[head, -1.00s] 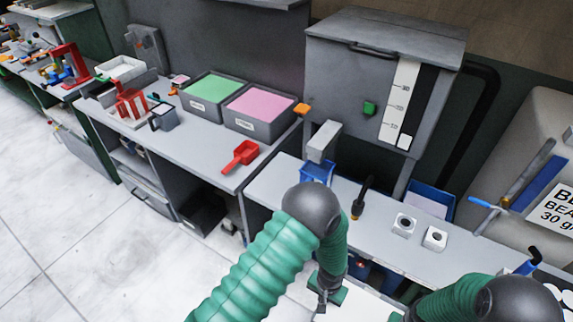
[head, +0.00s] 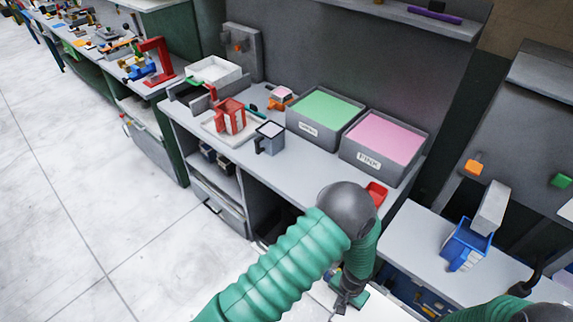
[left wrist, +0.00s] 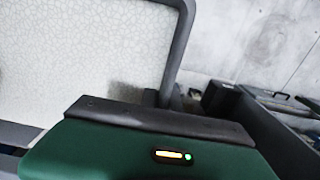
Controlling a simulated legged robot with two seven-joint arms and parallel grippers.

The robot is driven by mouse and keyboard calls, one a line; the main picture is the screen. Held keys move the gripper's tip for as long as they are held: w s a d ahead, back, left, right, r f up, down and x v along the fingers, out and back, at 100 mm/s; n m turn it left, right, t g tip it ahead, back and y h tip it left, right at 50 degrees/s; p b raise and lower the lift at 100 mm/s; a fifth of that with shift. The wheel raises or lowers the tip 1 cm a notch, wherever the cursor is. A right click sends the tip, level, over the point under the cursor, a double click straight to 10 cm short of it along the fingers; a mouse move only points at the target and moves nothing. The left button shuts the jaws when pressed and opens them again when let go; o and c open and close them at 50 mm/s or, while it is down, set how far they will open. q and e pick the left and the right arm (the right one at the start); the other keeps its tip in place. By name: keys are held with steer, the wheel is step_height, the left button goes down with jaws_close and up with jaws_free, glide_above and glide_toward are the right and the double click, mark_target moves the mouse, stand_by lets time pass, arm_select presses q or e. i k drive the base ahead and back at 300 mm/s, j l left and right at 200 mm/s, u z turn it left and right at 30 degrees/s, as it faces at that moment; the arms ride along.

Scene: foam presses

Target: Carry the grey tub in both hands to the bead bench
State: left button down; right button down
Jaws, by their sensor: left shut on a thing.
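The grey tub shows in the left wrist view, with its grey rim (left wrist: 181,40) around a pale speckled white fill. In the head view only some of its white fill (head: 378,311) shows at the bottom edge, beyond my left arm. My left gripper (head: 349,294) is shut on the tub's rim; its green body and dark pad fill the bottom of the left wrist view. My right arm enters at the bottom right, but its gripper is out of the picture. A grey bench (head: 305,160) carries green and pink bins; no label marks it as the bead bench.
A green bin (head: 318,112) and a pink bin (head: 384,148) stand by a grey jug (head: 270,138) and a red stand (head: 230,117). A blue scoop (head: 466,245) is on the right bench. A red scoop (head: 377,192) lies by the pink bin. Pale floor at left is clear.

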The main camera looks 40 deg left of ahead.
mark_target(310, 177)
steer(key=j, duration=2.1)
